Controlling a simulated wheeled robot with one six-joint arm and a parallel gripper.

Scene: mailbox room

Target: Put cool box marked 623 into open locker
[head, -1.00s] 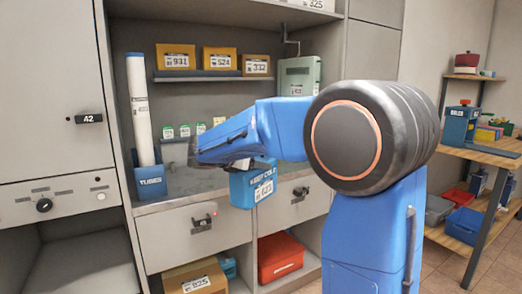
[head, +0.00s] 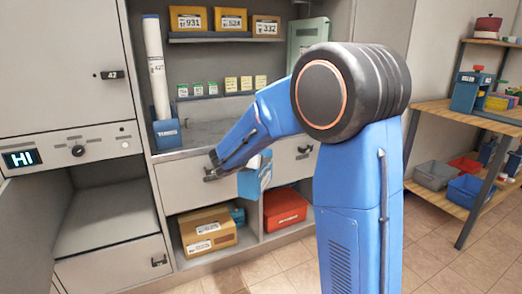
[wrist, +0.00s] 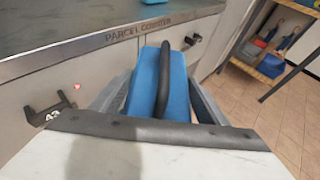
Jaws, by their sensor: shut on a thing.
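The blue cool box (head: 254,180) hangs from my gripper in front of the parcel counter's drawers, mostly hidden by my arm in the head view. Its number cannot be read now. In the wrist view the cool box (wrist: 148,85) and its dark handle lie between the fingers of my gripper (wrist: 160,100), which is shut on it. The open locker (head: 105,218) is an empty grey compartment at lower left in the head view, below a panel with a lit "HI" display (head: 20,158). Its open door (head: 25,235) stands at the left edge.
The counter (head: 190,136) holds a blue tube stand (head: 167,134). Drawer handles (wrist: 50,108) stick out near the cool box. A wooden shelf (head: 430,185) stands at right; tiled floor lies open before it.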

